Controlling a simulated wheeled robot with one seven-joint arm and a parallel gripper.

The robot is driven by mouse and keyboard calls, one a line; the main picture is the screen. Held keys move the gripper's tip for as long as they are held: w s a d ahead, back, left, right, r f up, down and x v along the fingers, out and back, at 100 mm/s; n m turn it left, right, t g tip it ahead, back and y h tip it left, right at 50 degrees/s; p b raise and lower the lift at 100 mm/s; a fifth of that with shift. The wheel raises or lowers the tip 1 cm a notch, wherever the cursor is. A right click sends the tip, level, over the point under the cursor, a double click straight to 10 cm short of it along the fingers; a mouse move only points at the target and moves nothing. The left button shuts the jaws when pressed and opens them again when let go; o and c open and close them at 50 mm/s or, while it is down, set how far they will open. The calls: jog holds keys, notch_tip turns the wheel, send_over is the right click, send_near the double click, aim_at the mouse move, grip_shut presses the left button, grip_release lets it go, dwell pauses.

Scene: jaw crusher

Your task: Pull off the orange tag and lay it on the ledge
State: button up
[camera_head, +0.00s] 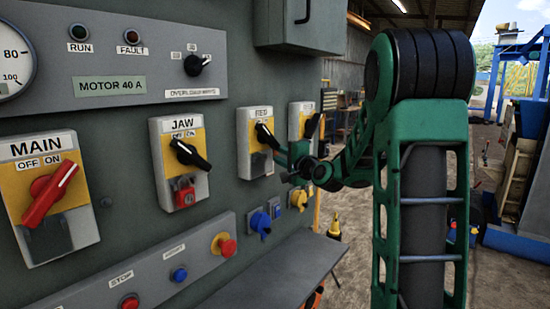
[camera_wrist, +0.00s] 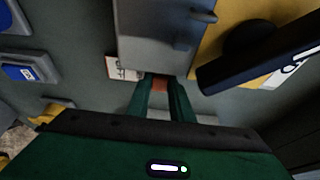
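A small dull-orange piece, seemingly the orange tag (camera_wrist: 160,86), shows between my two green fingertips in the wrist view, just below a grey box-shaped part of a switch. In the head view I cannot make the tag out; my gripper hides that spot. My gripper (camera_head: 287,163) is close to the panel, beside the lower part of the FEED switch (camera_head: 247,125). In the wrist view my gripper (camera_wrist: 161,92) has a narrow gap between its fingers, and the orange piece fills it at the tips. I cannot tell if they press on it. The grey ledge (camera_head: 272,280) is bare below.
The JAW switch (camera_head: 168,135) with a red lock (camera_head: 185,194) and the MAIN switch (camera_head: 25,180) are further left. A sloping button strip (camera_head: 135,275) and blue and yellow sockets (camera_head: 260,223) sit below. A black switch handle (camera_wrist: 250,73) is close to my fingers' right.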

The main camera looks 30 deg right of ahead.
jog(key=shift+f, duration=0.1)
grip_shut()
jog(key=shift+s+d, duration=0.3)
jog(key=shift+s, duration=0.5)
jog(key=shift+s+d, duration=0.25)
jog(key=shift+s, duration=0.55)
jog(key=shift+s+d, duration=0.3)
jog(key=shift+s, duration=0.5)
